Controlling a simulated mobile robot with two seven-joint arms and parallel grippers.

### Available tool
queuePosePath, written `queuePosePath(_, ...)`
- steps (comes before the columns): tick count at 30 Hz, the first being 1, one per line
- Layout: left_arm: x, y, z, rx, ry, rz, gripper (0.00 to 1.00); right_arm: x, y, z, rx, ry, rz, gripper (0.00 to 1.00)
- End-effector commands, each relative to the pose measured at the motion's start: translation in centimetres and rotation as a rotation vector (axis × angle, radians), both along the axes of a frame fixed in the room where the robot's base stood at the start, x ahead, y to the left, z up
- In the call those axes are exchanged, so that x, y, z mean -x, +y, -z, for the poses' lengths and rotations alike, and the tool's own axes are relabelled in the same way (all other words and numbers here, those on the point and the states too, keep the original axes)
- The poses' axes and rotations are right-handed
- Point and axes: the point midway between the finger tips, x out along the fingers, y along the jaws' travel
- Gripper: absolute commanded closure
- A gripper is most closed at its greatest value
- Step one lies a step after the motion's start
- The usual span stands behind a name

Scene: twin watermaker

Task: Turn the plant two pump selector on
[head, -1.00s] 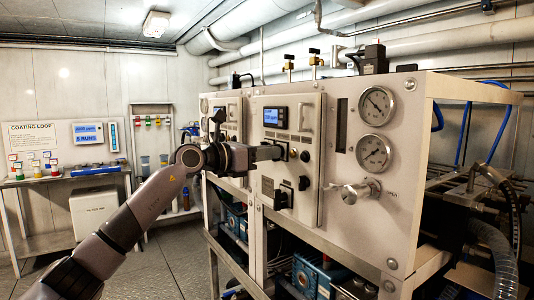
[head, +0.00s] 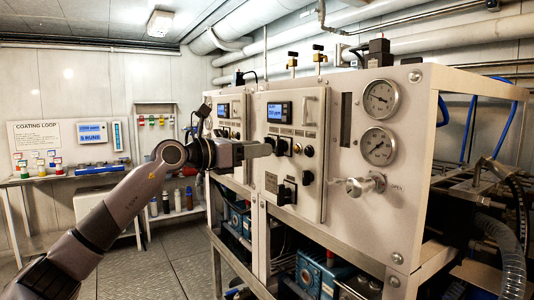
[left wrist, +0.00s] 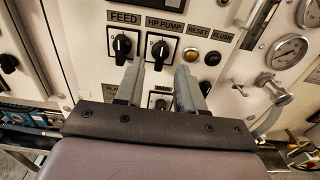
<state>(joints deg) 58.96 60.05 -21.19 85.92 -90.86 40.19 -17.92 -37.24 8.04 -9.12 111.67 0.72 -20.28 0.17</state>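My left gripper (head: 268,150) is in front of the nearer control panel (head: 311,200). In the left wrist view its two fingers (left wrist: 160,88) are open and nothing is between the tips. Just beyond the tips are two black rotary selectors: FEED (left wrist: 122,46) and HP PUMP (left wrist: 160,50). The HP PUMP knob lies ahead of the gap between the fingers. A third, lower selector (left wrist: 158,101) shows partly between the fingers. I cannot read a plant number, and the exact knob settings are hard to tell. My right gripper is out of view.
RESET (left wrist: 193,54) and FLUSH (left wrist: 212,58) buttons sit right of the selectors. Two gauges (head: 381,99) and a protruding valve handle (head: 365,185) are further right. A second panel (head: 229,117) stands left. The floor (head: 150,265) is clear.

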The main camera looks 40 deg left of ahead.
Motion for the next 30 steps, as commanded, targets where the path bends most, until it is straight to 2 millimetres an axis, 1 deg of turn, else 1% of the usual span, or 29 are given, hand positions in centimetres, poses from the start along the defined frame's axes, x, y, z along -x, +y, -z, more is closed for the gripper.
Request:
queuePosePath(1,0.7,0.3,0.4,-0.003,0.002,0.000,0.62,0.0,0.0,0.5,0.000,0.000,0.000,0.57)
queuePosePath(3,1.5,0.6,0.3,-0.003,0.001,-0.001,0.62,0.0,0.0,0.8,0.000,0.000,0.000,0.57)
queuePosePath(9,2.6,1.0,0.1,-0.002,0.000,0.001,0.62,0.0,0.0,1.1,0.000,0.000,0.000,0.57)
queuePosePath(26,2.6,1.0,0.1,0.001,0.002,0.003,0.62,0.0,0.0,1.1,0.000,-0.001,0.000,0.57)
queuePosePath(29,2.3,0.1,1.0,0.033,0.015,0.028,0.62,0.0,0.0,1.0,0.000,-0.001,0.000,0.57)
queuePosePath(30,2.0,-0.7,1.8,0.063,0.026,0.050,0.62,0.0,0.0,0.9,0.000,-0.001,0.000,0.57)
